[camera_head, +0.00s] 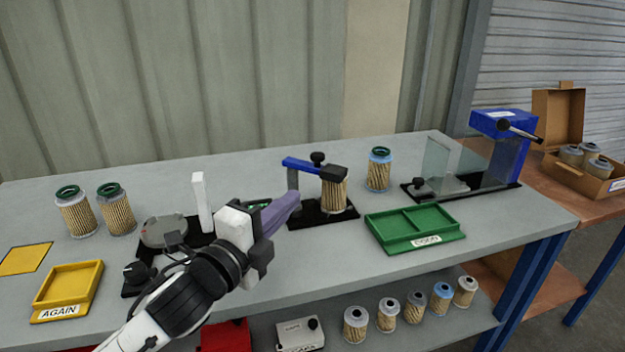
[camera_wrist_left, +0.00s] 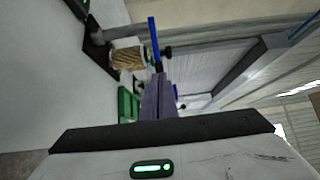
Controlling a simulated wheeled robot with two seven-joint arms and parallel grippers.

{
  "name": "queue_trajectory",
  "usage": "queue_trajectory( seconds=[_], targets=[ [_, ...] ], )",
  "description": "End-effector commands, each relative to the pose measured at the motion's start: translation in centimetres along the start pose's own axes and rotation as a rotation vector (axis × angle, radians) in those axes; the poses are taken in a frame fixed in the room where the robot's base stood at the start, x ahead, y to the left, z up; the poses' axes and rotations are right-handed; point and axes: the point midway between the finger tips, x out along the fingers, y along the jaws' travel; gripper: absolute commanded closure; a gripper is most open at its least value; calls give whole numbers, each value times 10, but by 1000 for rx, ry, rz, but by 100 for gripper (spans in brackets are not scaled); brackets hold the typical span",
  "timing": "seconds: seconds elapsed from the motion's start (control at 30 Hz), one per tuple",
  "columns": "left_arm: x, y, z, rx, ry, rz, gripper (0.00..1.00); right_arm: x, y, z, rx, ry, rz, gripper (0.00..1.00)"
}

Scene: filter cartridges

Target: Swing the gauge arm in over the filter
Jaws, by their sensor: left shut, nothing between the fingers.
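The gauge stand (camera_head: 293,181) stands mid-table on a black base. Its blue gauge arm (camera_head: 298,164) reaches right from the post, and the black gauge head at its end appears over the top of the pleated filter (camera_head: 335,196). In the left wrist view the blue arm (camera_wrist_left: 153,40) crosses above the filter (camera_wrist_left: 127,57). My left gripper (camera_head: 295,199) has purple fingers shut with nothing between them. The tips are just left of and in front of the stand. Contact with the arm cannot be told. My right gripper is not in view.
A green tray (camera_head: 428,241) lies right of the stand, and a filter (camera_head: 379,169) stands behind it. A blue press (camera_head: 498,124) with clear panels is farther right. A round grey device (camera_head: 163,231) and white post (camera_head: 201,202) are left. A yellow tray (camera_head: 92,274) is front left.

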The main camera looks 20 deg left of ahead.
Motion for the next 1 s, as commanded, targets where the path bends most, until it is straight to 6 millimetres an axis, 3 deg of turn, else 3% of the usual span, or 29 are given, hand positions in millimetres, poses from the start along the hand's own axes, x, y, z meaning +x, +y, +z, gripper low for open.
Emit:
queue_trajectory(
  seconds=[0.2,0.4,0.6,1.0],
  targets=[
    [49,-2,0,-4,0,-2,100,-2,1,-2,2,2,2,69],
    [78,0,0,-4,0,0,100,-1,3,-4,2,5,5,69],
    [89,1,0,-2,1,1,100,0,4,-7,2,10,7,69],
    [90,1,-1,-3,-2,1,100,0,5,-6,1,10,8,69]
  ],
)
